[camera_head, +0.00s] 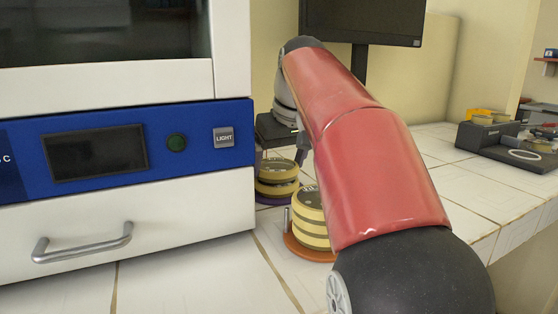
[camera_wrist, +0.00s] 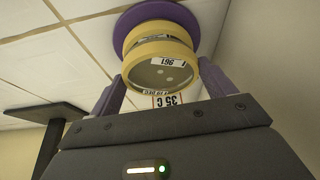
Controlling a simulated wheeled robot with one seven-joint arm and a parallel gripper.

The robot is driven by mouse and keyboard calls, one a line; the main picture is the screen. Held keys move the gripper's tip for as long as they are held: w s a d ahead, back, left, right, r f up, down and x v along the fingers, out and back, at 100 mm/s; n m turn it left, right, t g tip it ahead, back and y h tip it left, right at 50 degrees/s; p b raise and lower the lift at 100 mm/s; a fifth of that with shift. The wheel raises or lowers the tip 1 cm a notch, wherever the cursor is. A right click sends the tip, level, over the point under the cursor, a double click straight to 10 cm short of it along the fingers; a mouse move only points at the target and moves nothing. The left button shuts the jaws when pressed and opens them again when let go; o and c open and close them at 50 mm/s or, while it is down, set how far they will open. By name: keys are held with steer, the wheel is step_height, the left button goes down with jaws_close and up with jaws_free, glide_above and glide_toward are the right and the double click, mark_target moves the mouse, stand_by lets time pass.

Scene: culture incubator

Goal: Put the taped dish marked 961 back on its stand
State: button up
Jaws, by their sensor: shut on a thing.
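The yellow-taped dish marked 961 (camera_wrist: 168,74) is between the two fingers of my gripper (camera_wrist: 160,88), its label reading upside down in the wrist view. My gripper is shut on this dish. Another yellow-banded dish (camera_wrist: 157,30) lies beyond it, over a round purple stand (camera_wrist: 120,34). In the head view my gripper (camera_head: 279,162) points down over the purple stand (camera_head: 270,201), with yellow-taped dishes (camera_head: 277,187) below it. I cannot tell whether the held dish touches the one beneath. A white "35 C" label (camera_wrist: 165,101) is partly hidden by my gripper.
An orange stand (camera_head: 301,250) with a stack of yellow-taped dishes (camera_head: 311,224) stands nearer the camera. The incubator (camera_head: 120,215) is close on the left. A monitor (camera_head: 365,20) stands behind, and a dark tray (camera_head: 505,148) sits at right. Tiled counter between is clear.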

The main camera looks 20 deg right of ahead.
mark_target(285, 171)
steer(key=shift+f+b, duration=0.35)
steer(key=shift+f, duration=0.1)
steer(key=o, duration=1.1)
steer(key=shift+c, duration=0.2)
steer(key=p+v, duration=0.2)
steer(key=v, duration=0.5)
steer(key=shift+w, duration=0.1)
steer(key=shift+r, duration=0.45)
steer(key=shift+s, duration=0.25)
